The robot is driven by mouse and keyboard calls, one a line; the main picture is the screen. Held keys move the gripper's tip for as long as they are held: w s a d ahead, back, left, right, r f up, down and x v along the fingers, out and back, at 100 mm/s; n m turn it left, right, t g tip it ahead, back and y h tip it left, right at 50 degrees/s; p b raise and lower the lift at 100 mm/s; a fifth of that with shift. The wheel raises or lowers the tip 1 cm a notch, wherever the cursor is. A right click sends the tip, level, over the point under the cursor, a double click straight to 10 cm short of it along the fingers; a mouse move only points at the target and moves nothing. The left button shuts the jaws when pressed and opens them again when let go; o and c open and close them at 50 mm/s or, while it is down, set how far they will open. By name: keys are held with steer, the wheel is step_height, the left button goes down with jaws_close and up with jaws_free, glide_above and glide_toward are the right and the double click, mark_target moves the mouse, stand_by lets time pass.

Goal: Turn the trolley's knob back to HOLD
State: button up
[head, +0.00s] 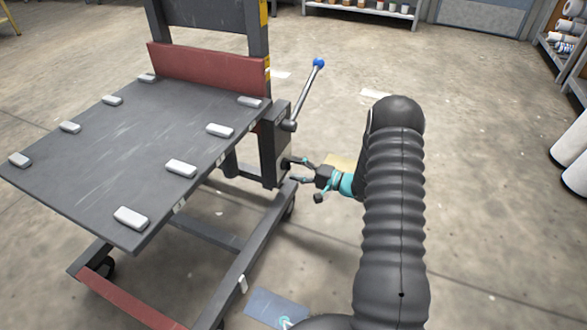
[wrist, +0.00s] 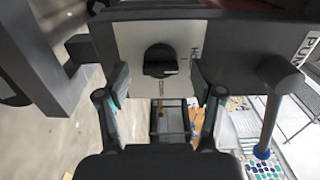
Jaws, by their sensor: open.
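The trolley (head: 90,140) stands at the left in the head view, with a flat dark top and a dark upright box (head: 270,150) at its right side. In the wrist view a black knob (wrist: 160,62) sits on a pale label plate (wrist: 130,45), with part of a lettered word to its right. I cannot tell which setting the knob points to. My gripper (head: 290,171) is open in front of the box. In the wrist view its fingers (wrist: 160,88) stand left and right of the knob, apart from it, with nothing between them.
A lever with a blue ball end (head: 318,63) rises from the box above my gripper; it also shows at the right in the wrist view (wrist: 262,152). Several pale blocks lie on the trolley top. Shelves (head: 365,10) stand at the back.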

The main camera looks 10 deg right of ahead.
steer(key=v, duration=1.1)
steer(key=s+a+f+m+g, duration=0.3)
steer(key=s+f+g, duration=0.2)
steer(key=s, duration=0.2)
steer(key=s+a+r+n+g+h+p, duration=0.2)
steer(key=s+a+r+g+h, duration=0.15)
steer(key=s+r+g, duration=0.4)
steer(key=s+a+r+n+t+h+p, duration=0.1)
steer(key=s+r, duration=0.5)
steer(key=r, duration=0.6)
steer(key=s+a+r+n+t+h+p, duration=0.1)
steer(key=s+r+n+t+h+p, duration=0.3)
steer(key=r, duration=0.7)
steer(key=s+a+r+n+t+h+p, duration=0.1)
steer(key=s+r+h, duration=0.5)
steer(key=r, duration=0.6)
steer(key=s+n+t+p, duration=0.1)
steer(key=s+n+p, duration=0.1)
steer(key=shift+a+r+p, duration=0.3)
steer(key=shift+a+p, duration=0.05)
steer(key=shift+p, duration=0.05)
